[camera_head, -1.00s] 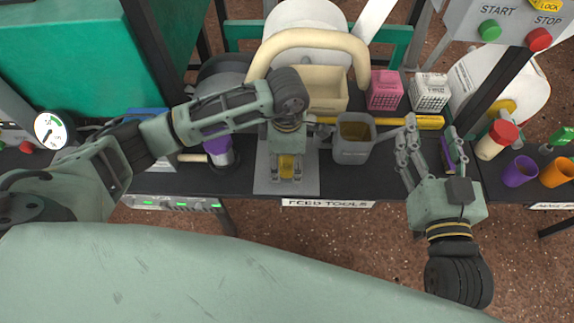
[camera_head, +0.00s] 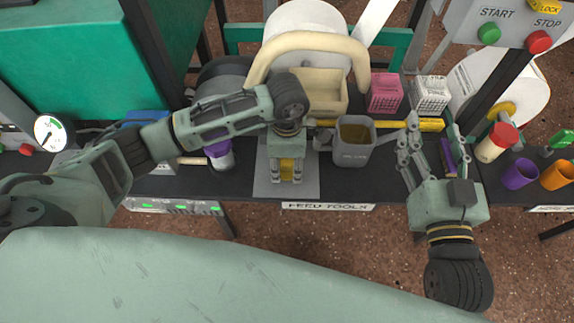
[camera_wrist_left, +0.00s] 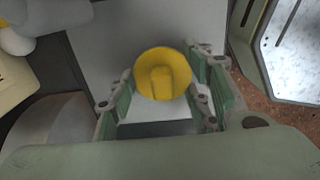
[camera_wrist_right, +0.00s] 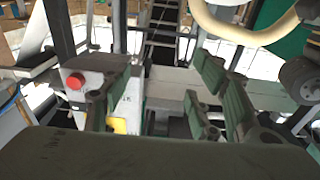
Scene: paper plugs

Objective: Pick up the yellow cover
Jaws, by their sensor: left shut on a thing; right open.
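The yellow cover (camera_head: 288,169) is between the fingers of my left gripper (camera_head: 287,179), over the grey plate (camera_head: 308,186) at the table's front. In the left wrist view the cover (camera_wrist_left: 163,72) is a yellow disc with a raised grip in its middle. The left gripper (camera_wrist_left: 158,108) is shut on it, with a finger on either side. I cannot tell whether the cover touches what lies below it. My right gripper (camera_head: 433,125) is open and empty, to the right of the grey bin.
The grey bin (camera_head: 353,154) stands right of the plate. Behind are a beige tray (camera_head: 325,84), a pink basket (camera_head: 385,92) and a white basket (camera_head: 430,94). A red-capped jar (camera_head: 497,141), a purple cup (camera_head: 518,173) and an orange cup (camera_head: 558,174) stand at the right.

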